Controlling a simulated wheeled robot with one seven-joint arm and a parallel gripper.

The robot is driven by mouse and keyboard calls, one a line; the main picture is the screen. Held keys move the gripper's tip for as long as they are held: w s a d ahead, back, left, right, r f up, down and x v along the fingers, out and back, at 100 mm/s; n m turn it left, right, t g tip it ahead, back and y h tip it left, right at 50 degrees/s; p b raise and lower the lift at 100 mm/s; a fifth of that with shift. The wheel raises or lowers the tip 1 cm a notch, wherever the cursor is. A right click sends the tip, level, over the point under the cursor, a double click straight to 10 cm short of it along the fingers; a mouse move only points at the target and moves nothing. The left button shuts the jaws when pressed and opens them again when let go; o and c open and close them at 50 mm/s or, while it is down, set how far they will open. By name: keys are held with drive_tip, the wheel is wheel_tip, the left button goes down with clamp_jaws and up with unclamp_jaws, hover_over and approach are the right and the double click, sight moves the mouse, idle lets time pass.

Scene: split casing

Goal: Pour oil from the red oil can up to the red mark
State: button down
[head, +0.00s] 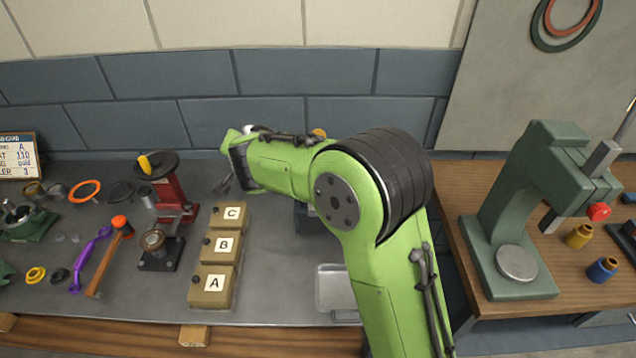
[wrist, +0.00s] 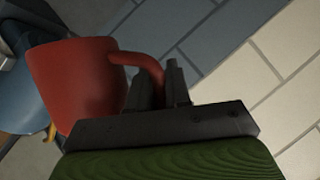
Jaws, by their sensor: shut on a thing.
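The red oil can (wrist: 75,80) is on the left in the wrist view, with its curved handle (wrist: 140,60) reaching to the fingers. My gripper (wrist: 158,82) is shut on that handle, and the can looks tilted in this view. In the head view my green arm covers the middle, and I cannot make out the can or the fingertips there. No red mark can be made out in either view.
Boxes labelled C (head: 231,213), B (head: 224,246) and A (head: 214,281) stand on the grey bench. A red stand (head: 172,185) is left of them. A metal tray (head: 328,292) lies partly behind my arm. A green press (head: 510,220) stands on the right wooden table.

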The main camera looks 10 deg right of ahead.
drive_tip(key=w+a+p, duration=0.2)
drive_tip(key=w+a, duration=0.1)
drive_tip(key=a, duration=0.3)
drive_tip(key=shift+a, duration=0.2)
idle(1.4)
drive_tip(key=shift+w+r, duration=0.1)
drive_tip(key=shift+w+d+r+g+y+p, duration=0.15)
drive_tip(key=shift+r+g+p, duration=0.15)
drive_tip(key=shift+p, duration=0.4)
drive_tip(key=shift+w+d+r+g+y+p, duration=0.1)
drive_tip(key=shift+w+r+g+y+p, duration=0.1)
drive_tip(key=shift+r+p, duration=0.35)
drive_tip(key=shift+s+f+b, duration=0.2)
drive_tip(key=shift+f+b, duration=0.05)
drive_tip(key=shift+b, duration=0.05)
idle(0.6)
drive_tip(key=shift+s, duration=0.15)
drive_tip(key=shift+r, duration=0.1)
drive_tip(key=shift+d+r+p, duration=0.1)
drive_tip(key=shift+r+p, duration=0.1)
drive_tip(key=shift+p, duration=0.1)
drive_tip(key=shift+w+d+r+m+g+y+p, duration=0.25)
drive_tip(key=shift+w+r+g+p, duration=0.25)
drive_tip(key=shift+p, duration=0.8)
drive_tip(key=shift+w+d+r+m+g+y+p, duration=0.15)
drive_tip(key=shift+w+r+m+g+p, duration=0.3)
drive_tip(key=shift+p, duration=0.8)
idle(0.5)
